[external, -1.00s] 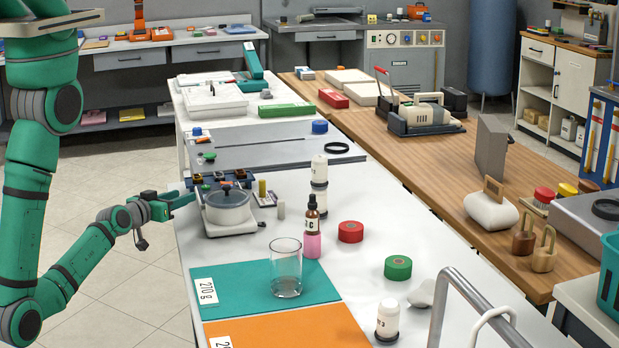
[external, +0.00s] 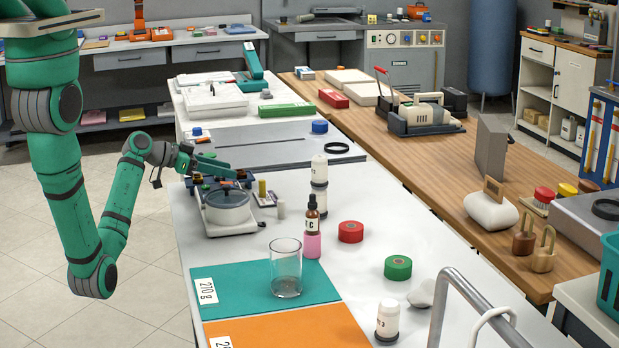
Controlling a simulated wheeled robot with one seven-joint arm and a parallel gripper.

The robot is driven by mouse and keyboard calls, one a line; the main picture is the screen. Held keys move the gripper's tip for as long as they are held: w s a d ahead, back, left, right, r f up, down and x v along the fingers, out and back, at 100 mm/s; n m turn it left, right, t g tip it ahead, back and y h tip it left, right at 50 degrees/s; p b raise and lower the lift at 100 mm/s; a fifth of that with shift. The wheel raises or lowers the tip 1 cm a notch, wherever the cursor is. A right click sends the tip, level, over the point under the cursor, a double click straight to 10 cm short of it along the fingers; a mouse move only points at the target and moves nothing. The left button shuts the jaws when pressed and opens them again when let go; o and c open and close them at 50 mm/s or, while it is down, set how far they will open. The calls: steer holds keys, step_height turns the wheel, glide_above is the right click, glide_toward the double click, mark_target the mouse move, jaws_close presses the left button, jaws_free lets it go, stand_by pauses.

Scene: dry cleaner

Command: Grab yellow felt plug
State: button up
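My gripper (external: 233,173) is over the rack of small dark blocks behind the pot, to the left of and a little higher in the picture than the yellow cylinder. There is a gap between them. The fingers are small and seen side-on, so I cannot tell whether they are open or shut. Nothing is visibly held.
A small grey cylinder (external: 281,209) stands right of the pot. A dropper bottle (external: 312,214), a white bottle (external: 319,171) and a glass beaker (external: 286,268) are nearby. Red tape (external: 351,232) and green tape (external: 398,267) lie farther right, with free table between.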

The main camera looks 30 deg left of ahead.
mark_target(260, 181)
steer(key=x, duration=1)
steer(key=shift+w+d+f, duration=0.1)
steer(key=shift+d+f, duration=0.05)
steer(key=shift+f, duration=0.3)
jaws_close()
